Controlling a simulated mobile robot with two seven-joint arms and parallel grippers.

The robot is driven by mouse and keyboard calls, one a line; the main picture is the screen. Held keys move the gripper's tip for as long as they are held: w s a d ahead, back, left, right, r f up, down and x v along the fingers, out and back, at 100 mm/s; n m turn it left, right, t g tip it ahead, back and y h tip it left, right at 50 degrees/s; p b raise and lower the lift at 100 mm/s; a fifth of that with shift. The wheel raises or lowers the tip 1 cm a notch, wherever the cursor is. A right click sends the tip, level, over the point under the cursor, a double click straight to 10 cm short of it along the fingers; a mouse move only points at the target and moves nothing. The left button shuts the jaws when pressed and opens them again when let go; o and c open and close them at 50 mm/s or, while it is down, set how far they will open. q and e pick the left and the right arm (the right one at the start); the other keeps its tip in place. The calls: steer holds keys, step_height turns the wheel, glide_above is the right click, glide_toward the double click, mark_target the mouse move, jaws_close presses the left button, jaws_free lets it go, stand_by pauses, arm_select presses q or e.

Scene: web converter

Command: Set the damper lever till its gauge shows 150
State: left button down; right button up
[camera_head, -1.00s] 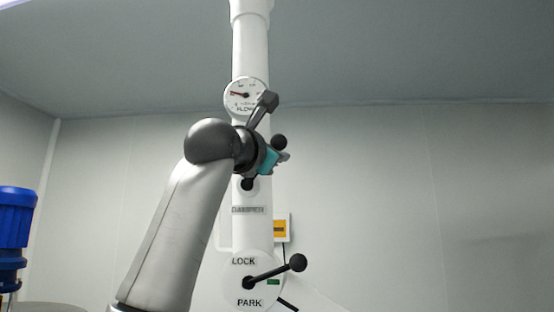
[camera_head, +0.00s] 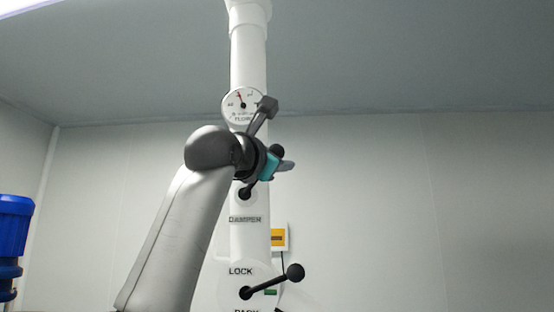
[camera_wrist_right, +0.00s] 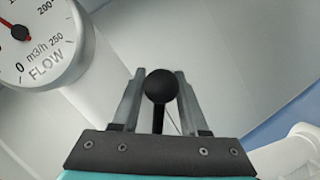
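The damper lever shows its black ball knob (camera_head: 277,151) up and right of its pivot (camera_head: 245,194), above the DAMPER label (camera_head: 245,219) on the white column. My right gripper (camera_head: 281,160) is at this knob. In the right wrist view the knob (camera_wrist_right: 161,86) sits between the two fingers, which appear closed on its sides. The round FLOW gauge (camera_head: 243,106) is above the lever. Its red needle points up and slightly left, roughly near 100. Part of the gauge (camera_wrist_right: 42,48) shows in the right wrist view, with 0, 200 and 250 readable. My left gripper is out of view.
A second black-knobbed lever (camera_head: 294,272) points right and up on the LOCK/PARK plate below. A yellow box (camera_head: 279,238) is beside the column. Blue equipment (camera_head: 13,240) stands at the left edge. The space right of the column is clear.

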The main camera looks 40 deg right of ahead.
steer(key=b+v, duration=0.5)
steer(key=v, duration=1)
steer(key=shift+a, duration=0.2)
